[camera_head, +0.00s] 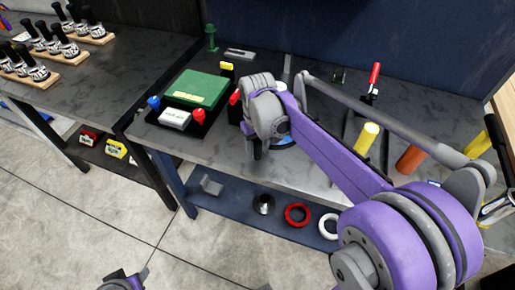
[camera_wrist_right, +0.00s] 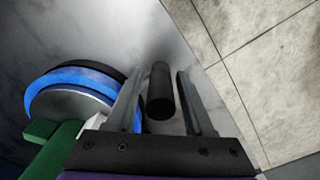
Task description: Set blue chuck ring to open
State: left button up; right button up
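The blue chuck ring (camera_wrist_right: 75,85) shows at the left of the right wrist view, around a grey disc. In the head view only a sliver of blue (camera_head: 285,143) shows, mostly hidden behind my right arm. A black cylindrical handle (camera_wrist_right: 160,92) stands between the fingers of my right gripper (camera_wrist_right: 158,100), with a gap on each side. The right gripper is open around it. In the head view the right gripper (camera_head: 256,147) points down over the bench. A small piece of my left arm's end (camera_head: 128,281) shows at the bottom edge, and its fingers are not clear.
A green part (camera_wrist_right: 45,150) lies close left of the right gripper. A green-topped box (camera_head: 200,87) with red and blue knobs stands left on the bench (camera_head: 225,145). A red-handled tool (camera_head: 374,78) and yellow (camera_head: 366,138) and orange (camera_head: 409,159) cylinders stand right. Rings lie on the lower shelf (camera_head: 240,215).

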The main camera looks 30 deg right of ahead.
grip_shut()
jog(key=shift+a, duration=0.1)
dwell(1.1)
